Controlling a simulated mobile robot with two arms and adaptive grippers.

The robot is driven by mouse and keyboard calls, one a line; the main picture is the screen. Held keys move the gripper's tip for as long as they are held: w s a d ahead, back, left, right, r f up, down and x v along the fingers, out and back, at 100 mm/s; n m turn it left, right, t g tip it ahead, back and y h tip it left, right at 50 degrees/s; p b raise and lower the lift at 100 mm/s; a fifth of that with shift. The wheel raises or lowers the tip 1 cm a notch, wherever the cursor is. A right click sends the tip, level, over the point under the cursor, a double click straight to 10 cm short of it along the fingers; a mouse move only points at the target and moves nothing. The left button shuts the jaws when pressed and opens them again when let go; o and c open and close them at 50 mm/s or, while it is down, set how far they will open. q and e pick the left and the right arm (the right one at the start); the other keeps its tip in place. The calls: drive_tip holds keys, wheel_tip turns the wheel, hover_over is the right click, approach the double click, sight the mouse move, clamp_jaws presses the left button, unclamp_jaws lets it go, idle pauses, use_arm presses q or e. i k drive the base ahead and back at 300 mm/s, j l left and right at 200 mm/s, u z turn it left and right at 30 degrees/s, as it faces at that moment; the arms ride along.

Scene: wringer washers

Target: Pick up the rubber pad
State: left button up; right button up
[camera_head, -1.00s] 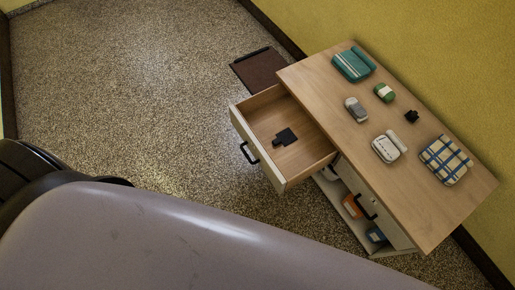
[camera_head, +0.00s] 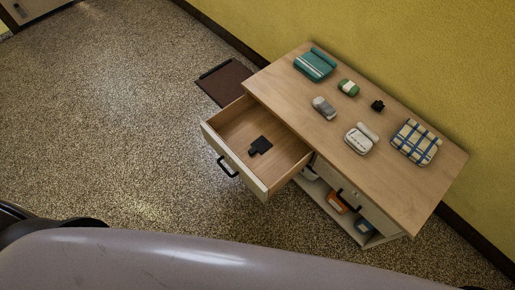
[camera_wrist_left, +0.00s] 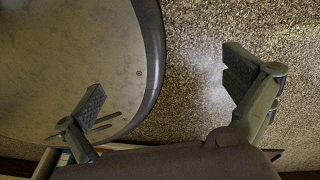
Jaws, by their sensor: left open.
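A small flat black piece (camera_head: 260,146), which looks like the rubber pad, lies inside the pulled-out drawer (camera_head: 227,163) of a wooden cabinet. It has a narrower tab on one side and nothing touches it. My left gripper (camera_wrist_left: 163,75) shows in the left wrist view with its two fingers spread wide and nothing between them. The floor is behind its right finger. The drawer and the pad are not seen in that view. Neither gripper can be made out in the head view.
The cabinet top (camera_head: 385,181) holds a teal folded item (camera_head: 315,65), a green-and-white item (camera_head: 348,87), a grey item (camera_head: 324,108), a white case (camera_head: 359,141), a small black object (camera_head: 377,106) and a plaid item (camera_head: 416,142). A brown mat (camera_head: 224,83) lies behind the drawer. Floor in front is clear.

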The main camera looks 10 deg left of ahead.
sight(261, 146)
drive_tip(key=z, duration=3.45)
drive_tip(key=u, duration=0.9)
drive_tip(key=j+u, duration=0.1)
drive_tip(key=u, duration=0.75)
drive_tip(key=j+u, duration=0.1)
drive_tip(key=u, duration=1.65)
drive_tip(key=l+u, duration=0.35)
drive_tip(key=i+l+u, duration=0.1)
drive_tip(key=l+u, duration=0.6)
